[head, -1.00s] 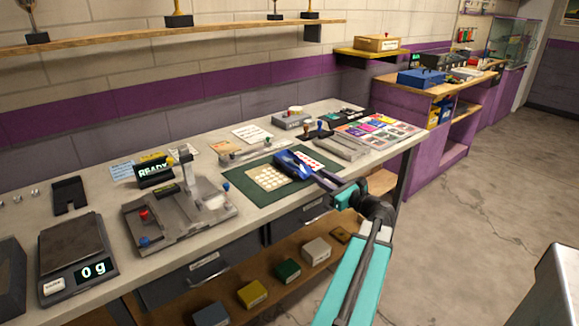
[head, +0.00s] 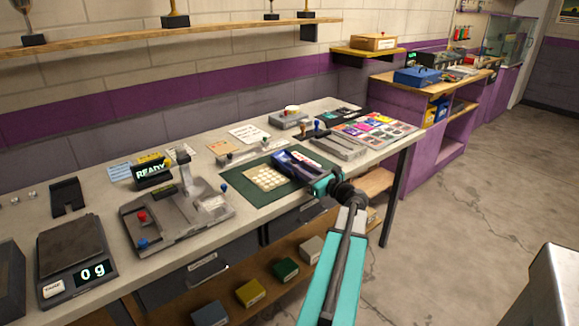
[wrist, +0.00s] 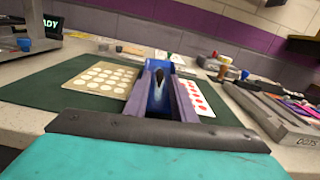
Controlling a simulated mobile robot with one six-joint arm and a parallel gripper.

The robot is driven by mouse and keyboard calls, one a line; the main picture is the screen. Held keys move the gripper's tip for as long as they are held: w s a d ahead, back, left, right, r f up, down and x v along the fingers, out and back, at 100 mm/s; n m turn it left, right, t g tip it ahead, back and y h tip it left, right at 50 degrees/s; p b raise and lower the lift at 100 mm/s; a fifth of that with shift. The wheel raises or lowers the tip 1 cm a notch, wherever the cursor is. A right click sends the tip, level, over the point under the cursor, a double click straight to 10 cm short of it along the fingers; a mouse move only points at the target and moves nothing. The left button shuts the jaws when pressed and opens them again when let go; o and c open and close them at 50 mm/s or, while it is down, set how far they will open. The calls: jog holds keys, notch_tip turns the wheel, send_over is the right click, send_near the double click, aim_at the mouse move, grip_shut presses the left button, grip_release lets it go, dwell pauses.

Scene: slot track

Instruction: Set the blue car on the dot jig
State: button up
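The blue car (wrist: 155,94) shows between the two purple-grey fingers of my gripper (wrist: 165,92) in the wrist view. The fingers flank it closely and hide much of its sides. In the head view my gripper (head: 298,163) is low over the green mat (head: 243,191), to the right of the cream sheet of pale dots (head: 265,178). Whether the car touches the mat is unclear. A grey block with a DOTS label (wrist: 291,128) is at the right in the wrist view. It appears as a flat grey block (head: 338,148) right of my gripper in the head view.
A red-dot sheet (wrist: 198,99) lies right of my fingers. A grey press-like fixture (head: 178,215) and a scale reading 0 g (head: 75,250) stand left on the bench. Colourful cards (head: 375,128) and small tools crowd the right and back. The bench's front edge is near my arm.

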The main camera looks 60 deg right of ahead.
aim_at(293, 161)
jog(key=shift+w, duration=0.1)
jog(key=shift+p+x, duration=0.45)
jog(key=shift+x, duration=2.3)
grip_shut()
